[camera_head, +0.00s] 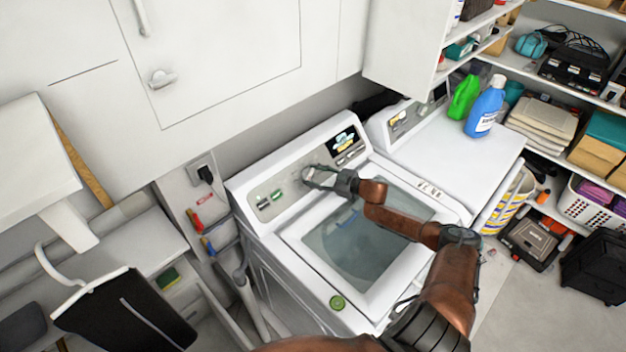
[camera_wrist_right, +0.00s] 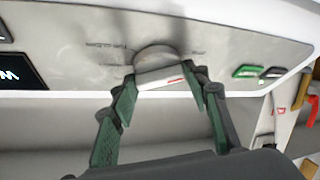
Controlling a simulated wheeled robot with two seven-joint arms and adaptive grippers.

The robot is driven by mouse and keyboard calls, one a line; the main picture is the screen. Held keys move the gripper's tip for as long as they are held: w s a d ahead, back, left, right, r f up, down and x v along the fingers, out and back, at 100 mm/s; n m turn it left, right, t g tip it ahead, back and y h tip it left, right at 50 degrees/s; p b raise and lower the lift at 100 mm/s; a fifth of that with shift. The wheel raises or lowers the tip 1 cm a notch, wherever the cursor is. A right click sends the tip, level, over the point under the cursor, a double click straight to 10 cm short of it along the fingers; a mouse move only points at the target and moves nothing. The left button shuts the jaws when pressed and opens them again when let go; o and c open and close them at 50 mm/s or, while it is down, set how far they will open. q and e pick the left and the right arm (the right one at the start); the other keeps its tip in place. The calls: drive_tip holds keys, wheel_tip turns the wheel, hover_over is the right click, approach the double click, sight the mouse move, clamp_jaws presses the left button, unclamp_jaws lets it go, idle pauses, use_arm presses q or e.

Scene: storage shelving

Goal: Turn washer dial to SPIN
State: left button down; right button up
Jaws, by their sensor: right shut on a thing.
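The white washer (camera_head: 322,287) stands in the middle of the head view, its grey control panel (camera_head: 268,187) along the back. In the right wrist view, the round silver dial (camera_wrist_right: 155,57) on that panel has a raised grip bar with a red mark at its right end. The panel labels around it are too blurred to read. My right gripper (camera_head: 309,176) reaches over the lid to the dial. In the wrist view, its green-padded fingers (camera_wrist_right: 166,82) are closed on the two ends of the grip bar. My left gripper is not in view.
A second white appliance (camera_head: 455,150) stands to the right, bearing a blue bottle (camera_head: 485,108) and a green bottle (camera_head: 464,97). White cabinets (camera_head: 225,40) hang above the washer. Green and dark buttons (camera_wrist_right: 247,72) sit beside the dial. A wall outlet (camera_head: 202,172) is left of the panel.

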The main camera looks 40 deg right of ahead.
drive_tip(key=shift+n+y, duration=0.3)
drive_tip(key=shift+n, duration=0.2)
drive_tip(key=o, duration=1.1)
drive_tip(key=shift+o, duration=0.2)
drive_tip(key=shift+s+d, duration=0.1)
drive_tip(key=shift+s, duration=0.2)
drive_tip(key=v, duration=1.1)
drive_tip(key=shift+r, duration=0.25)
drive_tip(key=shift+f, duration=0.1)
